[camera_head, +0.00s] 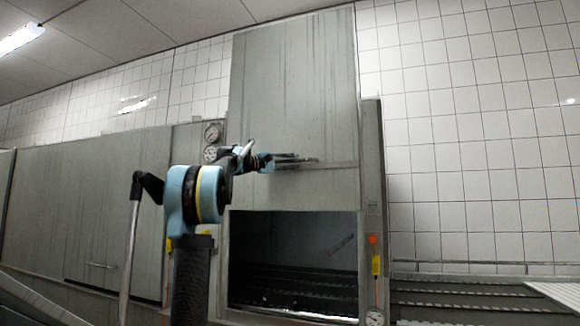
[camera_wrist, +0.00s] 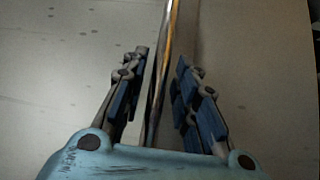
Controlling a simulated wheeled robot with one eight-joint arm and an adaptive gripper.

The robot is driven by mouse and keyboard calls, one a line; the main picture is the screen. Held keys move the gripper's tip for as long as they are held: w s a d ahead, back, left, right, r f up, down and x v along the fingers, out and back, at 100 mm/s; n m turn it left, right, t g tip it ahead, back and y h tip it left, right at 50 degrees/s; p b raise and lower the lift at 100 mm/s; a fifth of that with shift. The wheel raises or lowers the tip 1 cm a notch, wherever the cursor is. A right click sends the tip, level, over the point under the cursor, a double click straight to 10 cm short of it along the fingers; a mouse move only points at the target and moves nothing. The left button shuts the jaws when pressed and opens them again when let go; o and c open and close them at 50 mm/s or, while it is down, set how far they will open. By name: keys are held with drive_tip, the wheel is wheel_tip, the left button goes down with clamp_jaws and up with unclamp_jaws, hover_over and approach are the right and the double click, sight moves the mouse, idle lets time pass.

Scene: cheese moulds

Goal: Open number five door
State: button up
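A tall grey metal door (camera_head: 293,80) is raised in the head view, with a dark opening (camera_head: 292,255) beneath its lower edge. I cannot read a number on it. My gripper (camera_head: 290,160) is at the lower part of this door, at its bar handle, which it mostly hides in that view. In the wrist view, the handle bar (camera_wrist: 161,80) runs between the two blue-padded fingers of my gripper (camera_wrist: 163,95). The fingers are apart, with a gap showing on each side of the bar, so the gripper is open around it.
Another grey door (camera_head: 90,210) with a low handle (camera_head: 102,266) is lowered on the left. Round gauges (camera_head: 211,133) sit on the post between the doors. A slatted rack (camera_head: 460,297) lies at the lower right, before a white tiled wall (camera_head: 480,130).

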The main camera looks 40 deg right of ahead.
drive_tip(key=shift+s, duration=0.2)
drive_tip(key=v, duration=1.2)
drive_tip(key=shift+w, duration=0.2)
